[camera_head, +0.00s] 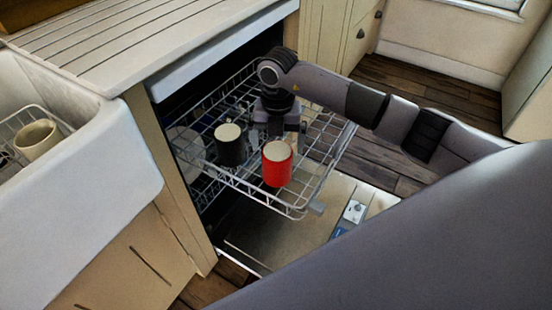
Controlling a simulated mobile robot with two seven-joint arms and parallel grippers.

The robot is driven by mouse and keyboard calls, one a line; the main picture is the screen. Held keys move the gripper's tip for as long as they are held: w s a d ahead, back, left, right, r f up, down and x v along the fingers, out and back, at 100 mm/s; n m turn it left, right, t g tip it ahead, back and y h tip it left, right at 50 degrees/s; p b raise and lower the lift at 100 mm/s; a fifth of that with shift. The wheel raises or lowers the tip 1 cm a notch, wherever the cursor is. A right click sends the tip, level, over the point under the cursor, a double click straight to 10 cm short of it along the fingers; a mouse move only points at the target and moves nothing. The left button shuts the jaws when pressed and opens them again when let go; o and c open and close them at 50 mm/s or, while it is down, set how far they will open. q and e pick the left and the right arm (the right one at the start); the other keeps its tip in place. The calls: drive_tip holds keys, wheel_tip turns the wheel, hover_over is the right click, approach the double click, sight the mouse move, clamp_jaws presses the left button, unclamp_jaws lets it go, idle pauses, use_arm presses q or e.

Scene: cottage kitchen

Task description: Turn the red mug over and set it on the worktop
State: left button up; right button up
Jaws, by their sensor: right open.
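The red mug (277,168) stands in the pulled-out upper rack of the dishwasher, near the rack's front edge. Its pale round top faces up; I cannot tell whether that is its base or its opening. My right gripper (276,132) points down just behind the red mug, open, and partly hidden by it. I cannot tell whether the fingers touch it. The worktop (130,50), pale with drain grooves, lies at the upper left, above the dishwasher. My left gripper does not show.
A black mug (230,150) stands left of the red one in the wire rack (240,183). The dishwasher door (290,235) lies open below. A sink (75,165) at the left holds a cream mug (38,139). The worktop's visible part is clear.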

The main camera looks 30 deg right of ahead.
sight(277, 149)
wheel_tip(277, 149, down, 5)
drive_tip(key=shift+f+b, duration=0.1)
drive_tip(key=shift+b, duration=0.4)
drive_tip(key=c, duration=1)
drive_tip(key=shift+w, duration=0.1)
drive_tip(key=shift+c, duration=0.5)
drive_tip(key=shift+r, duration=0.25)
